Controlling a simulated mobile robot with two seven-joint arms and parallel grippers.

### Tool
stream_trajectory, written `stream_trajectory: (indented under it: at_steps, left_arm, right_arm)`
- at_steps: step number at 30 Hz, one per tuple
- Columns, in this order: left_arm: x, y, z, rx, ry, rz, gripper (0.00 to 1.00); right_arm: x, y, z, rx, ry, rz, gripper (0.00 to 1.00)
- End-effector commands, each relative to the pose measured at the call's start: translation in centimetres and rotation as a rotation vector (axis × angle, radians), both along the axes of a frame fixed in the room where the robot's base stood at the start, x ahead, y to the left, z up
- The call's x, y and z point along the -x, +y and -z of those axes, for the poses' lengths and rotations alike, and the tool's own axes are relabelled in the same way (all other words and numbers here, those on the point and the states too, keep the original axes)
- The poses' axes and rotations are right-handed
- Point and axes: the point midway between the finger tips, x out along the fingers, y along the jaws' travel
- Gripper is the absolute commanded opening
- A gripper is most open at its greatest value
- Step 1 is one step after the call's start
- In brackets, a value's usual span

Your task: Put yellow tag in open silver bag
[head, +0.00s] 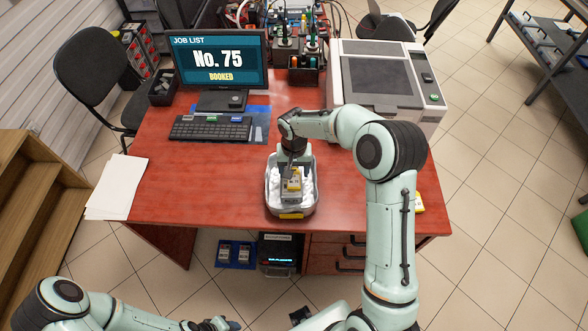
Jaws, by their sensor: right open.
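A grey open-topped bin (271,205) stands near the front edge of the red desk, with white padding inside. A small yellow piece (293,184), which looks like the yellow tag, shows in the bin on or against a grey-silver item (289,198). I cannot make out whether that item is the open silver bag. My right gripper (290,170) is open and points down over the bin, close above the yellow piece; its fingertips are partly hidden. My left gripper (222,324) is low at the bottom edge, away from the desk, its jaws unclear.
A monitor (218,60) reading "No. 75 BOOKED" and a keyboard (210,128) stand left. A printer-like machine (385,80) stands behind my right arm. Another yellow object (419,203) lies at the desk's right edge. Papers (117,185) overhang the left edge. The desk left of the bin is clear.

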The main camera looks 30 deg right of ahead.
Motion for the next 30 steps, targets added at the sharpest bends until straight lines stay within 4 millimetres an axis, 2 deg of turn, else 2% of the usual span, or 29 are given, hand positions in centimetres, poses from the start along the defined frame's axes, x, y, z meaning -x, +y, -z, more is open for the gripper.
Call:
stream_trajectory:
  at_steps: [12,16,21,30]
  left_arm:
    - [-0.5,0.0,-0.7,0.000,-0.006,0.000,0.43]
    - [-0.7,0.0,-0.9,0.001,-0.008,0.000,0.43]
    - [-0.8,0.0,-1.1,0.000,-0.010,0.000,0.43]
    - [-0.8,0.0,-1.0,0.000,-0.009,0.000,0.43]
  right_arm:
    - [-0.2,0.0,-8.4,0.001,-0.008,0.001,0.67]
    - [-0.2,0.0,-10.5,0.000,-0.007,0.001,0.67]
    - [-0.1,0.0,-11.8,0.000,-0.002,0.000,0.67]
    - [-0.1,0.0,-12.0,0.000,-0.002,0.000,0.67]
